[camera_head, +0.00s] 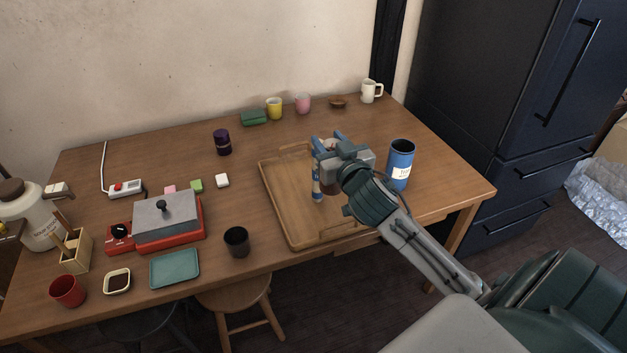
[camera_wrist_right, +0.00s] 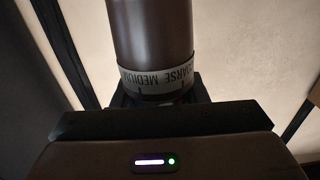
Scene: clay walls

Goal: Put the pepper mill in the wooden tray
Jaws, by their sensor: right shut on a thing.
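The pepper mill (camera_wrist_right: 152,35) is a dark brown cylinder with a pale ring marked COARSE and MEDIUM, seen close in the right wrist view. My right gripper (camera_head: 326,182) is shut on it. In the head view the gripper and wrist mostly hide the mill. The wooden tray (camera_head: 281,205) lies on the table, with raised edges and handles at its far and near sides. I cannot tell whether the mill touches the tray floor. My left gripper is not in view.
A blue canister (camera_head: 400,165) stands close to the tray's right side. A dark cup (camera_head: 236,242) stands left of the tray's near edge, and a purple jar (camera_head: 222,142) beyond its left side. Cups and a bowl (camera_head: 337,101) line the back. The tray's left half is clear.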

